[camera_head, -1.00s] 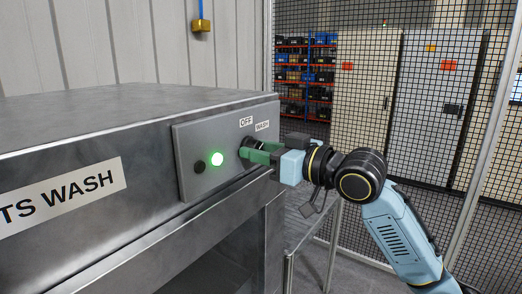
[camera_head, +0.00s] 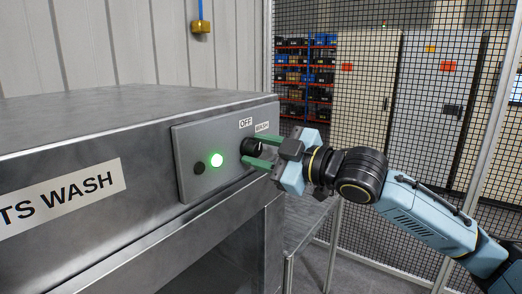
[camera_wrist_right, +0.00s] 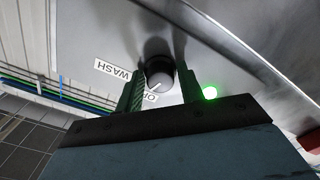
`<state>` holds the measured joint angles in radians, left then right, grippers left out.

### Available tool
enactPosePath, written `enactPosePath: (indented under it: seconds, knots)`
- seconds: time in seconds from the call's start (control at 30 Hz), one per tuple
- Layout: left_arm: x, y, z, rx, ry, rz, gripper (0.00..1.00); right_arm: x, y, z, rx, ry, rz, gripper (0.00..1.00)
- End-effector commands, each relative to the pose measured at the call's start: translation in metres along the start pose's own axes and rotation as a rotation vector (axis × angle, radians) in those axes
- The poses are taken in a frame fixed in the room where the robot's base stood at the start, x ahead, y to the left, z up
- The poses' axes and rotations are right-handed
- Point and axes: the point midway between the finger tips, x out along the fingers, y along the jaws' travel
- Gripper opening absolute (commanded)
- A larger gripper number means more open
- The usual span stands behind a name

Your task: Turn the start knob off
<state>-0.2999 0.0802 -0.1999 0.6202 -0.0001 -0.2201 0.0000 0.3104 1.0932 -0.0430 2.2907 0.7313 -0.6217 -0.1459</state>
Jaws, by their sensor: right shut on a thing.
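The start knob (camera_head: 251,147) is a black round knob on the grey control panel (camera_head: 189,142) of the parts washer, below the OFF label (camera_head: 246,122) and the WASH label (camera_head: 262,128). My right gripper (camera_head: 261,151) has its green fingers on opposite sides of the knob, shut on it. In the right wrist view the knob (camera_wrist_right: 160,74) sits between the two fingers (camera_wrist_right: 158,88). Its white mark points toward the OFF label (camera_wrist_right: 150,97), which is partly hidden by a finger. The green light (camera_head: 216,159) beside the knob is lit. My left gripper is not in view.
A small dark button (camera_head: 199,168) sits left of the light. The washer's metal top (camera_head: 110,115) and open front lie to the left. A mesh fence (camera_head: 380,60) stands behind, with shelves (camera_head: 305,75) and cabinets beyond it.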

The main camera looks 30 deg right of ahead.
Motion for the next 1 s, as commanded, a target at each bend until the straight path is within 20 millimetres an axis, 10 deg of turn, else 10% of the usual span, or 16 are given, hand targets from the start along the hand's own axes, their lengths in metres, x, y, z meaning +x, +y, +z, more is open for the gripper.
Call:
enactPosePath:
  seconds: [1.0]
  knots:
    - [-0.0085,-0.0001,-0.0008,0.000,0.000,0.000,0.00,-0.0001,0.0011,-0.0009,-0.353,0.002,0.002,0.15]
